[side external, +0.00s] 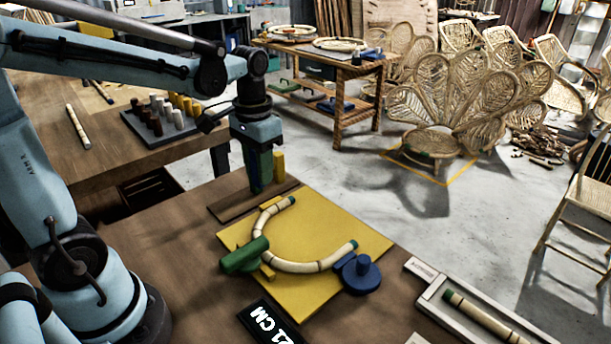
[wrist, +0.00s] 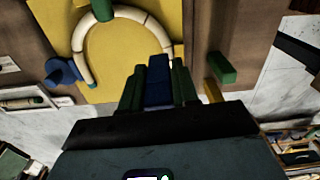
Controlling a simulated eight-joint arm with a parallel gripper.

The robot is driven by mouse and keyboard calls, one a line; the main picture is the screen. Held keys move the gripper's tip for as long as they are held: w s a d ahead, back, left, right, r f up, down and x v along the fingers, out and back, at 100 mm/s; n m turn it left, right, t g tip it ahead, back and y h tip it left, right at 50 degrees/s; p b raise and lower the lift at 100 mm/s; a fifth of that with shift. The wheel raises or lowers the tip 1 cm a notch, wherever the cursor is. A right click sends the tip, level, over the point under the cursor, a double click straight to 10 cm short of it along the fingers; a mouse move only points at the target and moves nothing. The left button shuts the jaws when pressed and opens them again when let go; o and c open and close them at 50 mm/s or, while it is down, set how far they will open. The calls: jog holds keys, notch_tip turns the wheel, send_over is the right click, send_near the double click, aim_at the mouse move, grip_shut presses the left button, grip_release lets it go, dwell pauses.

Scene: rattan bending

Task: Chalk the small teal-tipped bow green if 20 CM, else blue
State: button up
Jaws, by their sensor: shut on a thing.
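The pale rattan bow (side external: 290,266) with teal tips lies as an open curve on the yellow board (side external: 305,225); it also shows in the wrist view (wrist: 88,42). A green block (side external: 243,256) touches its left side, and a blue knobbed piece (side external: 358,274) sits by its right tip. A dark display (side external: 268,322) at the front seems to read 21 CM, partly cut by the frame edge. My gripper (wrist: 158,82) is shut on a dark blue chalk block (wrist: 158,90), above the brown strip behind the board. A green block (wrist: 221,68) and a yellow block (wrist: 212,92) stand beside it.
A grey tray (side external: 425,300) at front right holds a straight teal-tipped rattan piece (side external: 480,318). Another table (side external: 110,185) at left carries a peg rack (side external: 165,122). Rattan chairs (side external: 430,110) stand on the floor behind. The board's right part is clear.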

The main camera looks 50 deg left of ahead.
jog(key=shift+w+a+f, duration=0.25)
jog(key=shift+w+f, duration=0.55)
jog(key=shift+f, duration=0.45)
jog(key=shift+w+a+f, duration=0.2)
jog(key=shift+w+f, duration=0.6)
jog(key=shift+f, duration=0.4)
jog(key=shift+w+a+f, duration=0.25)
jog(key=shift+w+f, duration=0.55)
jog(key=shift+f, duration=0.45)
jog(key=shift+f, duration=0.6)
notch_tip(320, 180, up, 7)
dwell(0.5)
dwell(0.5)
